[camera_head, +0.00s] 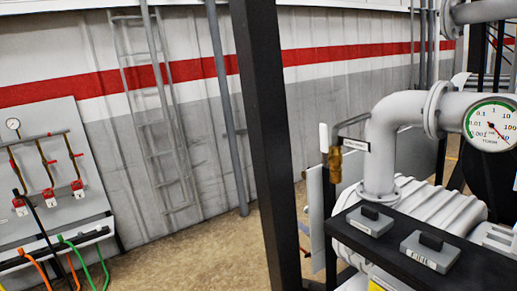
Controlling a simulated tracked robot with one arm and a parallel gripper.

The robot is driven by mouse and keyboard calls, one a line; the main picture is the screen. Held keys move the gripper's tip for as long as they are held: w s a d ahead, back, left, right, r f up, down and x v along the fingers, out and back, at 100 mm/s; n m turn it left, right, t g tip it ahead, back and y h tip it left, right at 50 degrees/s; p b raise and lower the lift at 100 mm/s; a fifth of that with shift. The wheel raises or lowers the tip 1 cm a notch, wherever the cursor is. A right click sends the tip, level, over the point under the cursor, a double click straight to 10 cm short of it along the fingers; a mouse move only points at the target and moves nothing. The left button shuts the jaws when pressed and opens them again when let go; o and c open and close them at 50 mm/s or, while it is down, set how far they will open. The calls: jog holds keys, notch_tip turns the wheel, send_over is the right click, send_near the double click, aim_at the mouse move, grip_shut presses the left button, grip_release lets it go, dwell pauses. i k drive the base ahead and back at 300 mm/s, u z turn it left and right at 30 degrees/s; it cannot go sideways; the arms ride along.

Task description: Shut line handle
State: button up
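No part of my gripper shows in this view. I cannot tell for sure which part is the line handle. A small brass valve (335,165) with an upright white piece (323,138) stands just right of the dark post, beside a thin bent tube. A white label (355,145) next to it is too small to read. Two grey boxes with black knobs or levers sit on a dark shelf at the lower right: one farther back (370,221) and one nearer (430,250). The nearer box's label may read "LINE", but it is not clear.
A dark post (265,140) crosses the middle. A thick grey pipe (380,150) with a round gauge (490,124) rises above ribbed grey equipment (440,215). A panel with red-handled fittings (50,165) and coloured hoses is left. Bare floor (180,258) lies between.

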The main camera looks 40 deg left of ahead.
aim_at(323, 128)
jog(key=u, duration=0.6)
jog(key=i, duration=1.3)
jog(key=z, duration=0.25)
